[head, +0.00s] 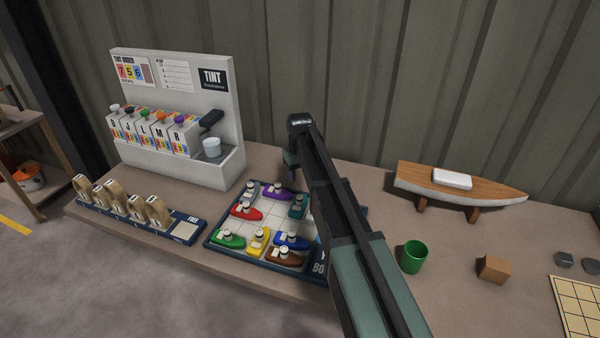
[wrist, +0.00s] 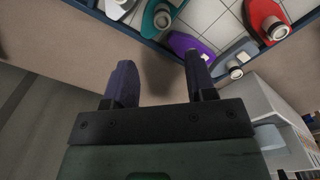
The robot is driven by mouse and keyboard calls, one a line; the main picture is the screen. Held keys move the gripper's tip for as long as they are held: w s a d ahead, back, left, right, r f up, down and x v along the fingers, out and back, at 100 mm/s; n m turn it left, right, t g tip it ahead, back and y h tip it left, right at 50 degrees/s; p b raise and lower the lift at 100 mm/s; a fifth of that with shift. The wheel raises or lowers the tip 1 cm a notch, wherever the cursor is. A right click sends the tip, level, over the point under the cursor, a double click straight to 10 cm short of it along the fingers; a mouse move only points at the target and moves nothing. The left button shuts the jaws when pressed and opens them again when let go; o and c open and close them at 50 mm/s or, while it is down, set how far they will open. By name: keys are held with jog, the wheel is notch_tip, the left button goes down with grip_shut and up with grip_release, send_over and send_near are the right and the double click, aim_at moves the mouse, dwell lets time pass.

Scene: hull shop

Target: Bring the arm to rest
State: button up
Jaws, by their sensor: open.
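My gripper (wrist: 160,80) shows in the wrist view with two dark purple fingers apart and nothing between them. Bare brown bench top lies below the fingers. In the head view my arm reaches over the bench from the lower right, and the gripper (head: 291,172) hangs at its far end, mostly hidden by the arm. It is behind the boat tray (head: 212,240), near the purple boat (head: 277,192) and the teal boat (head: 297,207).
The tint dispenser (head: 235,120) stands at the back left. A row of wooden pieces in a holder (head: 150,226) lies in front. A model hull (head: 470,188), green cup (head: 412,256), wooden block (head: 494,268) and grid board (head: 580,310) are on the right. My arm hides the tray's right part.

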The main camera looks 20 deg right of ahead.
jog(key=s+a+m, duration=0.1)
jog(key=s+a, duration=0.1)
jog(key=s, duration=1.2)
jog(key=s+a+m, duration=0.1)
jog(key=s, duration=1.4)
jog(key=shift+a, duration=0.4)
